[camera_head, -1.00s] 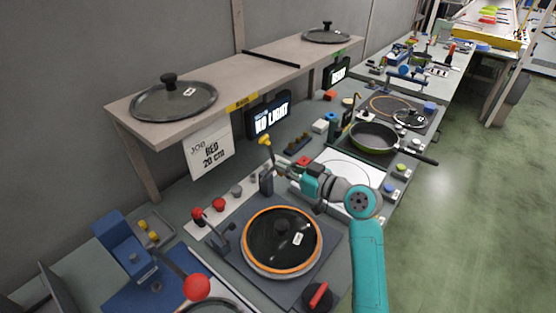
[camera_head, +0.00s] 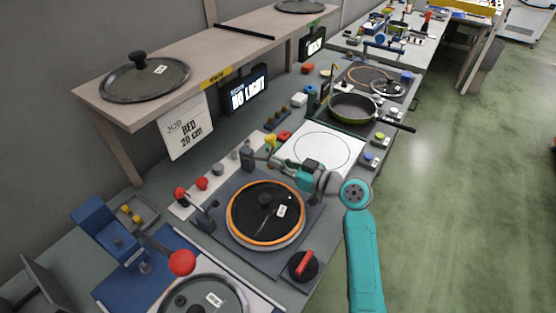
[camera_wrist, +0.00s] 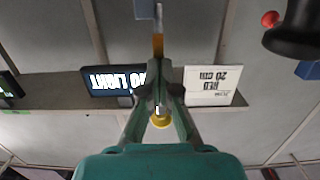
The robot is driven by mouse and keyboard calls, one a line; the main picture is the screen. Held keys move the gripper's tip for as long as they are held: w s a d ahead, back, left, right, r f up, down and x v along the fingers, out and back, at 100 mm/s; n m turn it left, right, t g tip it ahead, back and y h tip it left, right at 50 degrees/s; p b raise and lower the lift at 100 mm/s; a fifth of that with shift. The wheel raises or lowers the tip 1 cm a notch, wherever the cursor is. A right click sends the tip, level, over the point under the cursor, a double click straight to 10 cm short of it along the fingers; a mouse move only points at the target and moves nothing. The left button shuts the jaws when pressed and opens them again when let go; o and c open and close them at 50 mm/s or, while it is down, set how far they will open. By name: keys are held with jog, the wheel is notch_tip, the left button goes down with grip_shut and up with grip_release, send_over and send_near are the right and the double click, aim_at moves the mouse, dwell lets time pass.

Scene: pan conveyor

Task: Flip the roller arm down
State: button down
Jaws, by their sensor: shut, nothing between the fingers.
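The roller arm has a yellow end (camera_head: 270,140) and stands at a dark grey post (camera_head: 247,157) behind the lidded pan. In the head view it leans right, over the strip between the pan station and the white plate.
The lidded pan (camera_head: 240,231) with an orange rim sits on a dark station, with red-knobbed levers (camera_head: 181,193) at its left. A shelf (camera_head: 195,93) overhangs the back. A green pan (camera_head: 338,118) stands beyond the white plate (camera_head: 300,148). The floor at right is clear.

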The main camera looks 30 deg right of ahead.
jog(key=shift+s+a+f, duration=0.1)
jog(key=shift+a+f, duration=0.05)
jog(key=shift+f, duration=0.3)
jog(key=shift+s, duration=0.25)
jog(key=r+v, duration=0.1)
jog(key=v, duration=1)
jog(key=shift+s+d, duration=0.15)
jog(key=shift+d, duration=0.2)
